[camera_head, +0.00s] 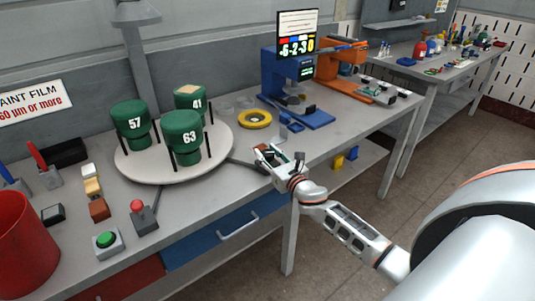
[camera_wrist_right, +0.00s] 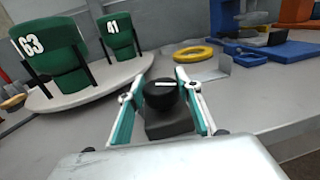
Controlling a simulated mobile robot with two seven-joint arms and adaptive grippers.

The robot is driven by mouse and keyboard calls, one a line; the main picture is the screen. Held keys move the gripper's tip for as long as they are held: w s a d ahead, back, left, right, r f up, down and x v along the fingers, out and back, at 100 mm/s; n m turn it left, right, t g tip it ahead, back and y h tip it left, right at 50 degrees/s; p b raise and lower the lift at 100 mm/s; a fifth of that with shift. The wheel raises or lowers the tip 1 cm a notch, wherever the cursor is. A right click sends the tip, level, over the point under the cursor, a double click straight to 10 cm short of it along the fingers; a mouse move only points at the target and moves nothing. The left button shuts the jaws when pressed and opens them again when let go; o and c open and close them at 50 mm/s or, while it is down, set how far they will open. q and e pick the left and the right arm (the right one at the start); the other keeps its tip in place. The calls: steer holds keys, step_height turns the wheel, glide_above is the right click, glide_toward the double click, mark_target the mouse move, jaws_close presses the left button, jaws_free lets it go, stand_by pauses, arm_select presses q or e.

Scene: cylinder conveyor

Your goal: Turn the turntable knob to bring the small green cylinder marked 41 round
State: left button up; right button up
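The white round turntable (camera_head: 160,178) carries three dark green cylinders between black posts. Cylinder 41 (camera_head: 190,97), with a tan patch on top, stands at the back right; 57 (camera_head: 132,124) is at the left and 63 (camera_head: 184,150) at the front. The wrist view shows 41 (camera_wrist_right: 118,36) behind and right of 63 (camera_wrist_right: 52,50). The black turntable knob (camera_wrist_right: 160,94), with a white line on top, sits on a dark base. My right gripper (camera_head: 272,156) has its fingers apart on either side of the knob, with narrow gaps visible. My left gripper is out of view.
A yellow ring (camera_head: 255,119) and a blue machine (camera_head: 285,85) stand right of the turntable. A red-button box (camera_head: 143,217), a green-button box (camera_head: 107,243) and a red bin (camera_head: 22,250) are at the front left. The table's front edge runs close below my right gripper.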

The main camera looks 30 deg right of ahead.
steer(key=shift+m+h, duration=0.4)
steer(key=shift+h, duration=0.2)
steer(key=shift+o, duration=0.2)
steer(key=shift+a+m+h, duration=0.1)
steer(key=shift+m+h, duration=0.6)
steer(key=shift+h, duration=0.2)
steer(key=shift+f+m+g+h, duration=0.1)
steer(key=shift+m+g+h, duration=0.6)
steer(key=shift+h, duration=0.5)
steer(key=m+g+h+b, duration=0.1)
steer(key=m+g+h, duration=0.1)
steer(key=m+h, duration=0.1)
steer(key=shift+h, duration=0.6)
steer(key=shift+c, duration=0.2)
steer(key=shift+f+m+g+h+b, duration=0.1)
steer(key=shift+m+g+h+b, duration=1.1)
steer(key=shift+g+h+b, duration=0.15)
steer(key=shift+m+g+h+b, duration=1.25)
steer(key=shift+m+g+b, duration=0.1)
steer(key=shift+g, duration=0.2)
steer(key=o, duration=0.9)
steer(key=shift+o, duration=1.1)
